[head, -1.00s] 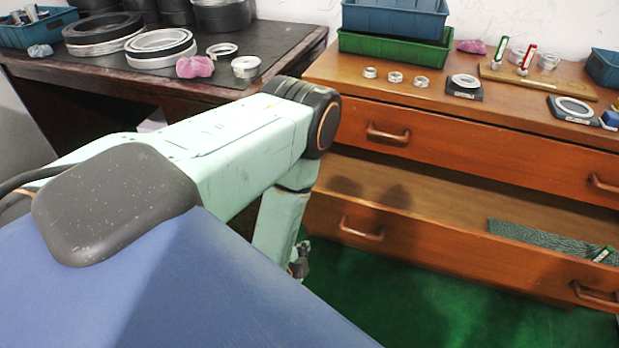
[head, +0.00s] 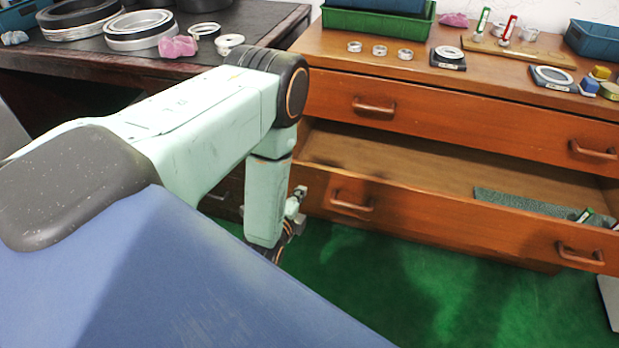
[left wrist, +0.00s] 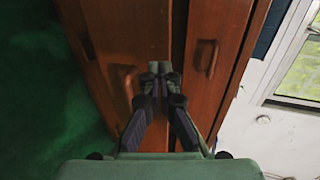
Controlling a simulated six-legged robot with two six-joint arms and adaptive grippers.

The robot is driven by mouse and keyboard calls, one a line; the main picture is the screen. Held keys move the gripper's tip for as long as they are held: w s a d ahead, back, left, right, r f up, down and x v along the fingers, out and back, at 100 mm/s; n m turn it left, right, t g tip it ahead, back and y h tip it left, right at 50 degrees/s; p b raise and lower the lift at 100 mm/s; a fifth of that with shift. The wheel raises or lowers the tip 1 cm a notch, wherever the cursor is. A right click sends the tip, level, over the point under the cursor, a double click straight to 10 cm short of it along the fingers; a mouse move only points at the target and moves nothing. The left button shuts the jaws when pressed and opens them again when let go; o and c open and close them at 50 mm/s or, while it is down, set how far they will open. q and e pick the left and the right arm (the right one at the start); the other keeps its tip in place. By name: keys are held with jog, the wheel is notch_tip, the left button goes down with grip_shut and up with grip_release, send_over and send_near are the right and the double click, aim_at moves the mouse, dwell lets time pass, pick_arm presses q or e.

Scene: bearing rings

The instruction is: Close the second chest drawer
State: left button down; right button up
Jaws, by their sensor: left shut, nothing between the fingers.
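The wooden chest's second drawer (head: 440,218) stands open below the shut top drawer (head: 450,128). Its inside shows, with a green textured piece (head: 530,202) and a small green-and-white item at the right. Its front has a left handle (head: 352,203) and a right handle (head: 580,254). My left gripper (head: 297,200) hangs near the drawer's left end, partly hidden by my arm. In the left wrist view my left gripper (left wrist: 160,68) is shut and empty, its fingertips over the drawer area beside a handle (left wrist: 125,84). Contact cannot be told. My right gripper is not in view.
The chest top (head: 500,75) holds rings, small dials, a green bin (head: 380,22) and a blue bin (head: 592,40). A dark table (head: 85,65) with large rings stands at the left. The green floor (head: 430,300) before the chest is mostly clear.

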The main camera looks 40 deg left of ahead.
aim_at(313, 169)
pick_arm(q)
jog(key=b+x, duration=0.1)
jog(key=x, duration=0.1)
jog(key=b+x, duration=0.1)
jog(key=x, duration=0.5)
jog(key=shift+w+a+r+b, duration=0.15)
jog(key=shift+w+r+b, duration=0.15)
jog(key=shift+b, duration=0.1)
jog(key=shift+w+a, duration=0.15)
jog(key=shift+w, duration=0.25)
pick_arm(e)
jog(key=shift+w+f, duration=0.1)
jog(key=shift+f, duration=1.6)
